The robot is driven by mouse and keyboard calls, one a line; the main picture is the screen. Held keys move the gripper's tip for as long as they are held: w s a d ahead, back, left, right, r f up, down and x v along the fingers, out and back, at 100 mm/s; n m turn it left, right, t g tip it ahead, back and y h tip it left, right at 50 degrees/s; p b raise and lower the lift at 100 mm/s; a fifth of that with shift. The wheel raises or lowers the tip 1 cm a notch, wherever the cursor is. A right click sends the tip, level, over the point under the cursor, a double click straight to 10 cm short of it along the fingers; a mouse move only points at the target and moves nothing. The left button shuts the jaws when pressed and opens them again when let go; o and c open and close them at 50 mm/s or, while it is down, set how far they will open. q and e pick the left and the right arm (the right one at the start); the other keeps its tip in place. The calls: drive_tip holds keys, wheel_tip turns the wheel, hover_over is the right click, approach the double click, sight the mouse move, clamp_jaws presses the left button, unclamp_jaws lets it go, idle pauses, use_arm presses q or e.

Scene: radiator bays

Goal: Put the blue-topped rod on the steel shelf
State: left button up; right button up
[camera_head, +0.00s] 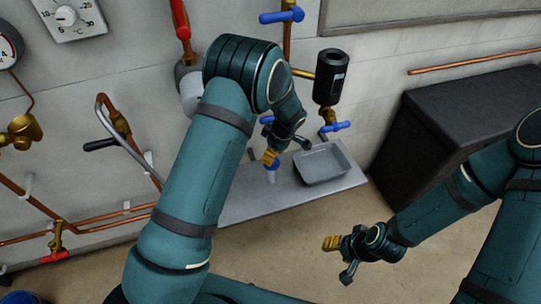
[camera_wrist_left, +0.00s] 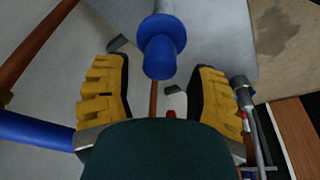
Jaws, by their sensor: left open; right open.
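The blue-topped rod (camera_head: 271,176) stands about upright at the steel shelf (camera_head: 237,207), left of the grey tray; its pale shaft shows below the blue top. In the left wrist view its blue top (camera_wrist_left: 162,50) is a round knob with a wider collar, in line with the gap between the fingers and beyond them. My left gripper (camera_head: 286,152) is open just above the rod, with no finger visibly touching it. Its yellow finger pads (camera_wrist_left: 160,95) are wide apart in the wrist view. My right gripper (camera_head: 339,258) is open and empty above the floor.
A grey tray (camera_head: 322,163) sits on the right part of the shelf. A black cylinder (camera_head: 330,77) and blue-handled valves (camera_head: 336,127) are on the wall behind. A dark cabinet (camera_head: 455,125) stands right. Copper pipes (camera_head: 105,217) run at left.

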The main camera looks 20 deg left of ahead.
use_arm(q)
drive_tip(key=p+v, duration=0.1)
drive_tip(key=v, duration=0.7)
drive_tip(key=s+d+f+m+h, duration=0.1)
drive_tip(key=s+f+m+h, duration=0.5)
drive_tip(key=s+f, duration=0.55)
drive_tip(key=s+d+m+t+h, duration=0.1)
drive_tip(key=s+d+m, duration=0.1)
drive_tip(key=s+m, duration=0.6)
drive_tip(key=s, duration=0.5)
drive_tip(key=shift+d, duration=0.25)
drive_tip(key=shift+o, duration=0.3)
